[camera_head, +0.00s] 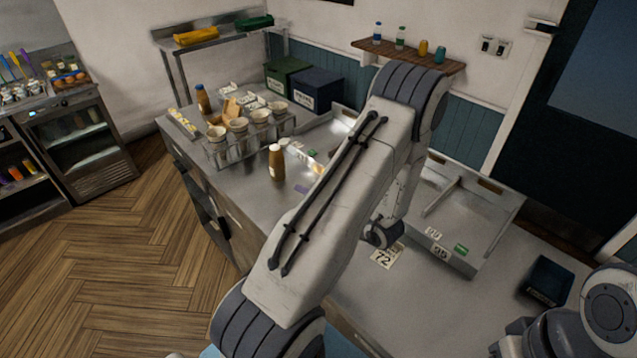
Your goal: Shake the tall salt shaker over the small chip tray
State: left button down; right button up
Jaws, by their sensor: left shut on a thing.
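My left arm rises across the middle of the view, bends at the top and comes down over the counter. The dark end of my left gripper (382,234) shows low behind the forearm, near a card marked 72. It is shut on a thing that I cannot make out. I cannot pick out the tall salt shaker. A metal tray (487,228) with a divider lies right of the gripper; I cannot tell whether it is the small chip tray. My right arm shows at the bottom right, its fingertips out of view.
Green (287,78) and dark blue (315,90) boxes stand at the back. A dark box (547,281) lies at the right. The front counter between is mostly clear.

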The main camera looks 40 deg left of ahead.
pick_arm(q)
jog(key=m, duration=0.1)
jog(key=m+y+p, duration=0.1)
jog(key=m, duration=0.1)
jog(key=shift+s+a+f+g, duration=0.1)
jog(key=shift+s+f+g, duration=0.25)
jog(key=shift+f+g, duration=0.05)
jog(key=shift+f+m+y, duration=0.25)
jog(key=shift+m+y, duration=0.25)
jog(key=shift+m, duration=0.3)
jog(key=m+y, duration=0.1)
jog(key=m, duration=0.2)
jog(key=shift+f, duration=0.2)
jog(key=m+y+b, duration=0.1)
jog(key=m, duration=0.3)
jog(key=shift+f+y, duration=0.15)
jog(key=shift+y, duration=0.25)
notch_tip(320, 180, up, 3)
jog(key=shift+r+m+t, duration=0.1)
jog(key=shift+m+t, duration=0.3)
jog(key=shift+m, duration=0.4)
notch_tip(320, 180, down, 3)
pick_arm(e)
jog(key=shift+f, duration=0.4)
